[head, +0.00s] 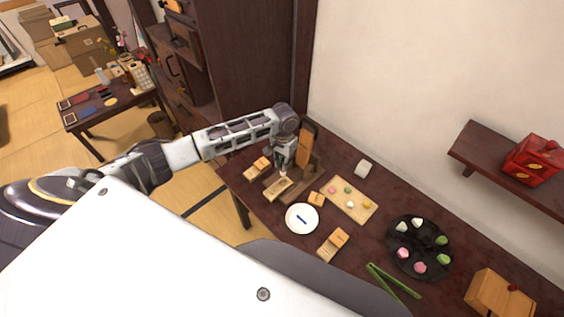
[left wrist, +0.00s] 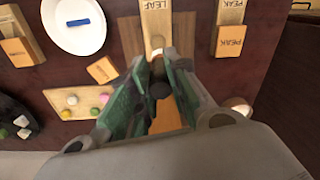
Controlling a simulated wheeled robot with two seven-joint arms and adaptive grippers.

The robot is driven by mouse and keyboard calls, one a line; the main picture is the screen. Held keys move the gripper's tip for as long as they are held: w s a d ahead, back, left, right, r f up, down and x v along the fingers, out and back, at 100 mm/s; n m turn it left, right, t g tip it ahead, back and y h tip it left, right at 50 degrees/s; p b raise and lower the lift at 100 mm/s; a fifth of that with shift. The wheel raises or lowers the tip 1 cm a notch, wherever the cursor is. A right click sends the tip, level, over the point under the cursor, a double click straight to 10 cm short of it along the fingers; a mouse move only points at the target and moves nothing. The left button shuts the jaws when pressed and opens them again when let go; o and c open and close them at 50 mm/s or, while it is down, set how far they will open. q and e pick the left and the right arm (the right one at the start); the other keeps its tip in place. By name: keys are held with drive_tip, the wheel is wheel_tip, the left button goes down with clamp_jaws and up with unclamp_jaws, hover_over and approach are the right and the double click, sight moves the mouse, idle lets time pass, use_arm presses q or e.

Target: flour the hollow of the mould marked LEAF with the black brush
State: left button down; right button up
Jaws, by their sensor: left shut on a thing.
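The mould marked LEAF (left wrist: 155,18) is a pale wooden block; it also shows in the head view (head: 277,188), below my left gripper. My left gripper (head: 284,158) points down over the table. In the left wrist view its green-padded fingers (left wrist: 158,95) are shut on a dark, round-ended thing, which appears to be the black brush (left wrist: 160,88). The brush's lower end is close to the near end of the LEAF mould. Whether it touches the wood, and any flour in the hollow, I cannot tell. My right gripper is not in view.
A white plate (head: 291,222) holds a blue item. A wooden board (head: 363,212) with sweets, a black round tray (head: 420,236), green tongs (head: 393,280) and a wooden box (head: 497,292) lie rightward. A wooden stand (head: 306,145) rises behind the gripper.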

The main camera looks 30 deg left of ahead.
sight(283, 173)
use_arm(q)
drive_tip(key=shift+f, duration=0.2)
idle(0.5)
drive_tip(key=shift+f+b, duration=1.25)
drive_tip(key=shift+f, duration=0.15)
drive_tip(key=shift+f+b, duration=1.25)
drive_tip(key=shift+b, duration=0.2)
drive_tip(key=shift+p, duration=0.65)
drive_tip(key=shift+f, duration=1.1)
idle(0.8)
drive_tip(key=shift+s+d+r+p, duration=0.1)
drive_tip(key=shift+d+p, duration=0.1)
drive_tip(key=shift+p, duration=0.5)
drive_tip(key=shift+a+p, duration=0.35)
drive_tip(key=shift+p, duration=0.05)
idle(0.8)
